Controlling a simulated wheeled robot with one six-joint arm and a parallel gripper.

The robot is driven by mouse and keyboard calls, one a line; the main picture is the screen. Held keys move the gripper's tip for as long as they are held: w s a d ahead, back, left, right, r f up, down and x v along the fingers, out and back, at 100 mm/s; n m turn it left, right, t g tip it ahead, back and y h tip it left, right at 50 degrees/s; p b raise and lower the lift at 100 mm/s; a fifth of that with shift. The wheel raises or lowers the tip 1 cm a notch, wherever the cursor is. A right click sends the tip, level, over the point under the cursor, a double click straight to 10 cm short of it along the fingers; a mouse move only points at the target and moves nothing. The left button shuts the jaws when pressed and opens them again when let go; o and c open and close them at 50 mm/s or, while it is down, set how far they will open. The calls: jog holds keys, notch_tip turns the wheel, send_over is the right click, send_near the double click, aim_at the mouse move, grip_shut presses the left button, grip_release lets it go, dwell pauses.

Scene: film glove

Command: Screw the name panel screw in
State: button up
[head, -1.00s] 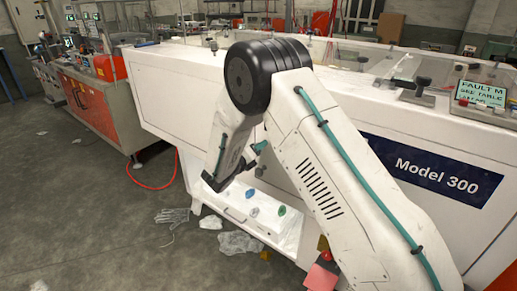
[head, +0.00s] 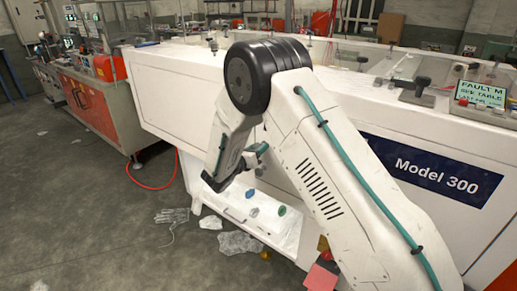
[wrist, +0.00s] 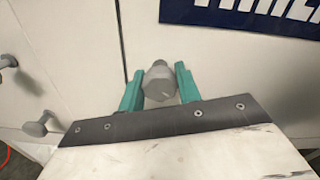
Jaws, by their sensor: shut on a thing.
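My gripper (wrist: 159,78) has teal fingers, shut on a grey hex-headed screw (wrist: 160,86). The screw's head faces the wrist camera and its narrower end points away toward the white machine panel. I cannot tell whether its tip touches the panel. A blue name panel (wrist: 245,14) with large white letters, cut off by the frame, is above and right of the screw. In the head view my gripper (head: 257,151) is small beside the machine's front, partly behind my arm, and the screw cannot be made out.
Two grey round-headed pieces, one lower (wrist: 40,124) and one higher (wrist: 8,64), stick out at the left. A white low shelf (head: 225,204) holds a few small coloured knobs. The Model 300 sign (head: 430,171) is right of my arm. A glove (head: 172,215) lies on the floor.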

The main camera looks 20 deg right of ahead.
jog(key=m, duration=0.5)
jog(key=shift+m, duration=0.3)
jog(key=m, duration=0.5)
jog(key=shift+m, duration=0.3)
jog(key=m, duration=0.9)
jog(key=shift+a+m, duration=0.1)
jog(key=shift+m, duration=0.3)
jog(key=m, duration=1)
jog(key=shift+m, duration=0.4)
jog(key=m, duration=0.5)
jog(key=shift+w+m, duration=0.1)
jog(key=shift+m, duration=2.7)
